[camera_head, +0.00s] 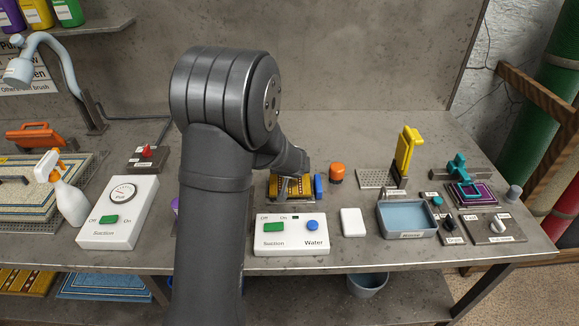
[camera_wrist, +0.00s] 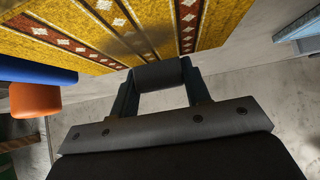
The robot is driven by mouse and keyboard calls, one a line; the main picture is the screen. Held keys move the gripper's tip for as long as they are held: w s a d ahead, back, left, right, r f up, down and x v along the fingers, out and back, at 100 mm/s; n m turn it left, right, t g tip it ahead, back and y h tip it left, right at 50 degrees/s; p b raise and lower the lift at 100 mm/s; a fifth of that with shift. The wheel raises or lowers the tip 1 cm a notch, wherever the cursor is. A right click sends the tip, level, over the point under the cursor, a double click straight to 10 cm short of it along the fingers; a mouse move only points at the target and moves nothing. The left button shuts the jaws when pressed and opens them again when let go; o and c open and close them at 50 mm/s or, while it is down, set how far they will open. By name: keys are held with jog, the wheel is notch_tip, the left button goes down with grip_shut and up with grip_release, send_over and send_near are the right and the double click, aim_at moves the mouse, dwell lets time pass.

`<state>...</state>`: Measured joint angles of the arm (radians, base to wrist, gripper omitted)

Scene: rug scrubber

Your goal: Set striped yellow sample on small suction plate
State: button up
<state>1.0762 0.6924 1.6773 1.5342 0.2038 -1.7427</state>
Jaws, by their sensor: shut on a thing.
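The striped yellow sample (camera_head: 290,189) shows behind the white suction and water box in the head view, yellow with dark red bands and pale diamonds. In the wrist view the sample (camera_wrist: 205,22) fills the top, with its edge at my fingertips. I cannot tell whether the sample touches a plate.
The control box (camera_head: 290,235) is in front. A water tray (camera_head: 406,220) and a yellow brush (camera_head: 406,152) are farther right. A spray bottle (camera_head: 66,190) stands left.

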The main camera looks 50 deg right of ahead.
jog(key=shift+f, duration=0.45)
jog(key=o, duration=1.1)
jog(key=shift+r, duration=0.1)
jog(key=v, duration=1.7)
jog(key=shift+s+a, duration=0.1)
